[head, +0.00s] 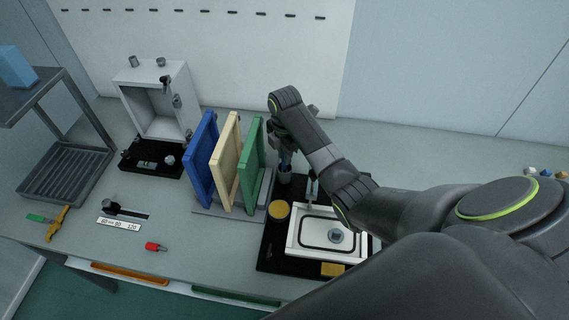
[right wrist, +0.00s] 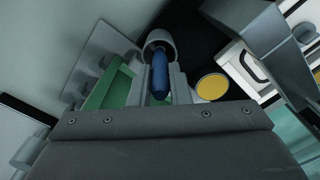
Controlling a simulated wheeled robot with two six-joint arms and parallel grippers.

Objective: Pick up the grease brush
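The grease brush shows as a blue handle (right wrist: 160,75), standing in a dark round cup (right wrist: 160,42) in the right wrist view. Its bristle end is hidden inside the cup. In the head view the handle (head: 286,158) shows just under my right gripper, above the cup (head: 284,177) on the black tray. My right gripper (head: 285,146) points down over the cup; its fingers (right wrist: 160,88) lie on either side of the handle, very close to it. Whether they press on it is not clear. My left gripper is not in view.
Blue (head: 201,160), cream (head: 225,160) and green (head: 251,165) upright panels stand close left of the cup. The black tray (head: 268,255) also holds a yellow round tin (head: 279,210), a white framed plate (head: 300,244) and a yellow block (head: 333,269).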

